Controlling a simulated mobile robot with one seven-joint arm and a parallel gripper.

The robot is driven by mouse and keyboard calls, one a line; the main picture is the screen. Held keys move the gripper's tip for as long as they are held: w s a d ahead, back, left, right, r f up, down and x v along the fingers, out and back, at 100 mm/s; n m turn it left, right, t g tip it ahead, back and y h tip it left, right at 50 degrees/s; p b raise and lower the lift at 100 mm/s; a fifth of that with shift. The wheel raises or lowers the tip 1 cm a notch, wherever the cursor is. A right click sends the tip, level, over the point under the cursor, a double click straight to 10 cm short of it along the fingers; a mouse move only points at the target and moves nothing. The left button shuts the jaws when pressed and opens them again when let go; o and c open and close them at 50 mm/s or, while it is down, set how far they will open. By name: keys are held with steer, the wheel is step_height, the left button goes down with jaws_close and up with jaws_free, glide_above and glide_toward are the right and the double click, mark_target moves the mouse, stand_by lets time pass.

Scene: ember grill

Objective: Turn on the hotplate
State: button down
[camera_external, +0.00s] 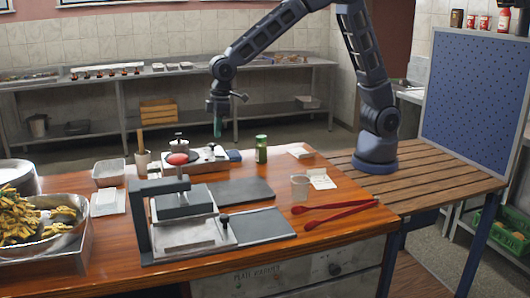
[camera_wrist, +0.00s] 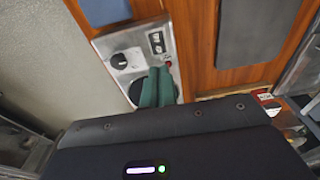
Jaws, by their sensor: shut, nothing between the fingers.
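The hotplate appears to be the low metal unit (camera_external: 205,160) at the back of the wooden table, with a small pot (camera_external: 179,143) at its left. In the wrist view, a metal panel (camera_wrist: 135,75) carries a black round knob (camera_wrist: 119,61), a dark switch block (camera_wrist: 157,42) and a small red light or button (camera_wrist: 170,65). My gripper (camera_external: 217,134) points down above the unit. In the wrist view its green fingers (camera_wrist: 159,84) are together and empty, overlapping the panel's lower right, right of the knob. Contact with the panel cannot be told.
A green jar (camera_external: 261,149) stands right of the unit, and a dark blue item (camera_external: 235,156) lies beside it.

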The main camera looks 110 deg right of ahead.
mark_target(216, 155)
steer(key=shift+w+f, duration=0.2)
steer(key=shift+f, duration=1.4)
steer(key=shift+w+f, duration=0.15)
steer(key=shift+f, duration=1.4)
steer(key=shift+w+f, duration=0.1)
steer(key=shift+f, duration=0.15)
steer(key=shift+s+r, duration=0.25)
steer(key=shift+s, duration=0.55)
step_height(216, 155, up, 14)
steer(key=s, duration=0.1)
steer(key=shift+s, duration=0.35)
steer(key=shift+w, duration=0.1)
